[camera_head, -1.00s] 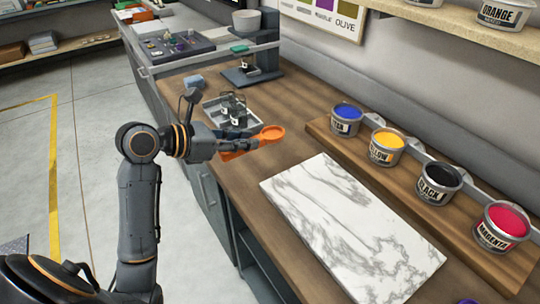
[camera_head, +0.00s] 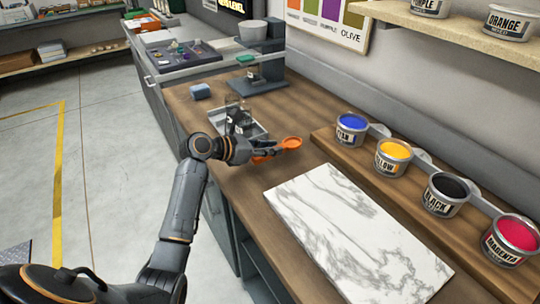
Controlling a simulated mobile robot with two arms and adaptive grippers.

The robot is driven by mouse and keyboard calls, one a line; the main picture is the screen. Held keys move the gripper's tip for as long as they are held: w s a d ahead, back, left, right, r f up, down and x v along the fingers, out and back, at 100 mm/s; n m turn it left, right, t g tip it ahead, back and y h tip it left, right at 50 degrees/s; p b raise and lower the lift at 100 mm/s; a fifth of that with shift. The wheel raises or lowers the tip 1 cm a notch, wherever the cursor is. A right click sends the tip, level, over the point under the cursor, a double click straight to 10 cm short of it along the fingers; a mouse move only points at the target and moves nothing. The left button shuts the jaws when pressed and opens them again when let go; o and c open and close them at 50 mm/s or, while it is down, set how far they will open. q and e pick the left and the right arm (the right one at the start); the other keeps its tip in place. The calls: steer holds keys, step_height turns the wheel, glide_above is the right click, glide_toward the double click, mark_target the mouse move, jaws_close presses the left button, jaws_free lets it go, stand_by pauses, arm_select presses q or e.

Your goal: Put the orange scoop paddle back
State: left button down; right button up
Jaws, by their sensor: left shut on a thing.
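The orange scoop paddle (camera_head: 290,143) is in my left gripper (camera_head: 252,151), its round bowl pointing right. It is over the wooden counter, between the grey metal tray (camera_head: 256,131) and the white marble slab. The gripper is shut on it; the fingers are partly hidden by my wrist. I cannot tell whether the paddle touches the counter. Dark items stand in the grey tray, partly hidden behind my arm. My right gripper is not in view.
A marble slab (camera_head: 355,235) lies on the counter (camera_head: 300,100). Blue (camera_head: 351,128), yellow (camera_head: 392,157), black (camera_head: 444,193) and magenta (camera_head: 511,240) ink tins stand on a wooden riser along the wall. A blue sponge (camera_head: 201,91) and a mixer stand (camera_head: 262,75) are farther back.

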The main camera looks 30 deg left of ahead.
arm_select(q)
steer(key=shift+s+f, duration=0.1)
steer(key=shift+f, duration=1.15)
steer(key=shift+f, duration=0.1)
steer(key=c, duration=1.2)
jaws_free()
steer(key=shift+s+a, duration=0.1)
steer(key=v, duration=1)
steer(key=shift+s+a+r, duration=0.15)
steer(key=shift+s+r, duration=0.05)
steer(key=shift+r, duration=0.05)
steer(key=shift+s+a+r, duration=0.25)
steer(key=shift+s, duration=0.2)
